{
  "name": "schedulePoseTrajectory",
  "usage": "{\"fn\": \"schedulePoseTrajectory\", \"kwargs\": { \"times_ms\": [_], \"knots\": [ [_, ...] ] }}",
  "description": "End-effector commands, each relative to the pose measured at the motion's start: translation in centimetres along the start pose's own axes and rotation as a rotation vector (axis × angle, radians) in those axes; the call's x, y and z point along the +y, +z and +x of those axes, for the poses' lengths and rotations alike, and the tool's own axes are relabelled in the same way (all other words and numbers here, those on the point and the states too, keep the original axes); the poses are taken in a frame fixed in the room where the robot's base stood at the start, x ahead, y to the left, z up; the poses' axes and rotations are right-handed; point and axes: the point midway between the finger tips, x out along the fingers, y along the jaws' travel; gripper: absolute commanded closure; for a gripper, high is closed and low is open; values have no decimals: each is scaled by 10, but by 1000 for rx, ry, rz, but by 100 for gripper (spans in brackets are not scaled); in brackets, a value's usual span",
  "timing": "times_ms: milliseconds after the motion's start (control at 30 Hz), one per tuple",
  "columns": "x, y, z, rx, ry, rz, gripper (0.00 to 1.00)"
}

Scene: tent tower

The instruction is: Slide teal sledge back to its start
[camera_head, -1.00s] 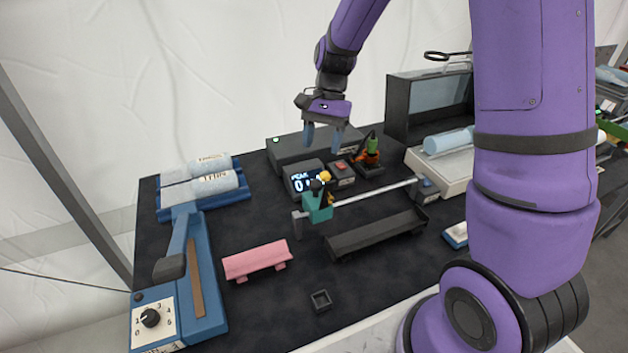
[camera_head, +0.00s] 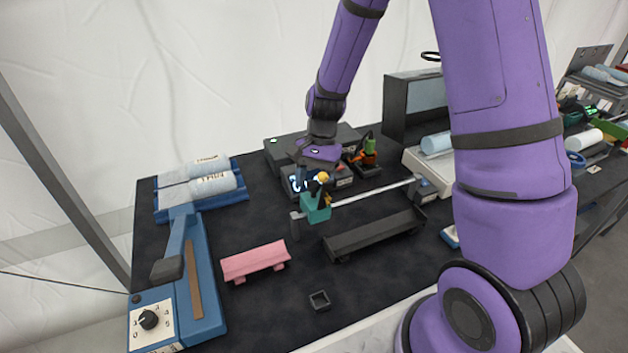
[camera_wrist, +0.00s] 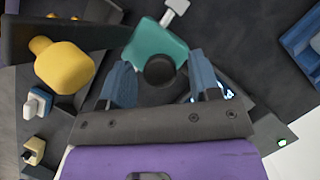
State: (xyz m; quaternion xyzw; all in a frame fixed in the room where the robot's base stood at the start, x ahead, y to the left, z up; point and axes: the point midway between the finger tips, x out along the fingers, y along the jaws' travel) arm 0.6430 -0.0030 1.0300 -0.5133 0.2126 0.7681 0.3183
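The teal sledge (camera_head: 315,208) is at the left end of a pale rail (camera_head: 372,192). It also shows in the wrist view (camera_wrist: 152,42), with a round black knob (camera_wrist: 160,70) on it. My gripper (camera_head: 312,178) is low over the sledge, pointing down. In the wrist view my gripper (camera_wrist: 163,82) is open, with one blue finger on each side of the black knob. I cannot tell whether either finger touches it. A yellow knob (camera_head: 323,177) stands close beside the sledge; in the wrist view this yellow knob (camera_wrist: 64,67) is left of the fingers.
A small display box (camera_head: 298,187) is behind the sledge, partly hidden by my gripper. A dark trough (camera_head: 375,236) lies in front of the rail. A pink bench-like block (camera_head: 254,262) and a small black square holder (camera_head: 319,301) are nearer. Dark table between them is clear.

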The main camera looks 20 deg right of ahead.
Motion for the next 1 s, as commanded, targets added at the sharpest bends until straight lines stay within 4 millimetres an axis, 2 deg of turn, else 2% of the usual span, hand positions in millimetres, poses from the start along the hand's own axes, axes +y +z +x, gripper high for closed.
{"fn": "schedulePoseTrajectory", "kwargs": {
  "times_ms": [33,233,433,567,767,1000],
  "knots": [
    [0,0,0,0,0,0,54],
    [0,0,0,0,0,0,100],
    [2,-2,-1,0,0,1,100],
    [12,-11,-5,1,0,2,100],
    [44,-41,-17,2,-2,8,100],
    [99,-91,-38,1,-2,8,100]
  ]
}}
